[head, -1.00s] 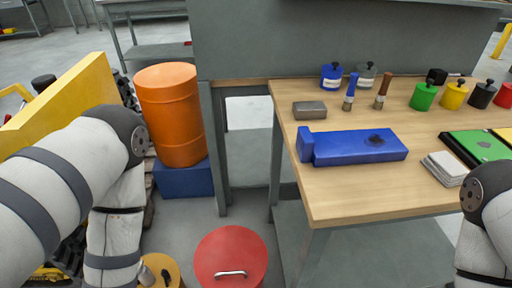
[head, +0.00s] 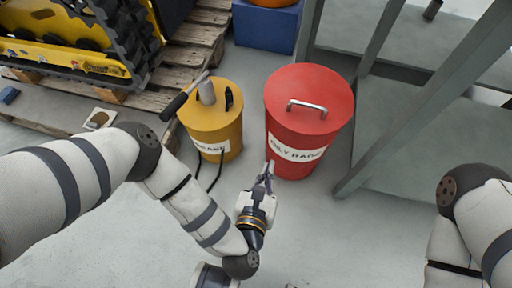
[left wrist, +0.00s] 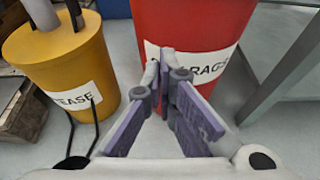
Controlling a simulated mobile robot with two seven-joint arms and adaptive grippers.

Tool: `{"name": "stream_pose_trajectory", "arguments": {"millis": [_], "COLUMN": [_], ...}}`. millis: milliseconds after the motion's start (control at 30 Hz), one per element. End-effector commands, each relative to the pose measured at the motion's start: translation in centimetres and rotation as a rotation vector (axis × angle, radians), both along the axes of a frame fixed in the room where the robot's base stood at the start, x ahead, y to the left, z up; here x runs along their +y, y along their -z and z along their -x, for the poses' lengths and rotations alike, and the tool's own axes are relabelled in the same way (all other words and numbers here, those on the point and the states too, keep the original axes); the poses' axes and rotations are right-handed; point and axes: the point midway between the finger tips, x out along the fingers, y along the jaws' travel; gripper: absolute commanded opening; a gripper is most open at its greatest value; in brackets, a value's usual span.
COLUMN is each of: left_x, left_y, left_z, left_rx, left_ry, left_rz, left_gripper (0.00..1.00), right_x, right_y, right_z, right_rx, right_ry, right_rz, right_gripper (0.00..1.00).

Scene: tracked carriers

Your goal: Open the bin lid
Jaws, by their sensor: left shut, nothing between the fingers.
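The red bin (head: 298,152) stands on the floor in the head view, with a white label reading "OILY RAGS". Its red lid (head: 325,88) is closed on top and carries a silver bar handle (head: 307,105). My left gripper (head: 269,166) is in front of the bin's lower left side, below the lid and handle. In the left wrist view its fingers (left wrist: 166,52) are shut with nothing between them, before the red bin (left wrist: 190,25); whether they touch it I cannot tell. The lid is out of the left wrist view. My right gripper is out of view.
A yellow grease bucket (head: 213,130) with a pump handle and black hose stands just left of the bin. A grey bench leg (head: 372,165) stands to its right. A wooden pallet (head: 190,55) holds a tracked carrier (head: 75,40) behind. Floor in front is clear.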

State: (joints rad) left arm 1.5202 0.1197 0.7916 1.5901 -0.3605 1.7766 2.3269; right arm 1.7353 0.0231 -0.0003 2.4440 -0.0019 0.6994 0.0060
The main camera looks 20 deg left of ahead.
Motion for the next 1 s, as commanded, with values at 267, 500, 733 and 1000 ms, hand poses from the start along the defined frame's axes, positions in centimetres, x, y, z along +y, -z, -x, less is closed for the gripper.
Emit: {"name": "stream_pose_trajectory", "arguments": {"millis": [267,500,733,1000], "left_x": [0.0,0.0,-0.1,0.0], "left_y": [1.3,3.2,-0.7,-1.2], "left_z": [-4.5,-9.4,-9.5,-9.4], "left_rx": [-0.009,-0.005,-0.007,-0.003], "left_ry": [-0.005,-0.004,0.000,-0.002], "left_rz": [0.007,0.005,0.007,0.006], "left_gripper": [0.00,0.00,0.00,0.00], "right_x": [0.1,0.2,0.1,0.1], "right_y": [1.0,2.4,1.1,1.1], "right_z": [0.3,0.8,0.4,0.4], "right_rx": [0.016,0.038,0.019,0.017], "right_ry": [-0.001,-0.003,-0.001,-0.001], "right_rz": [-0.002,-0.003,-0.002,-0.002], "right_gripper": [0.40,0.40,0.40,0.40]}}
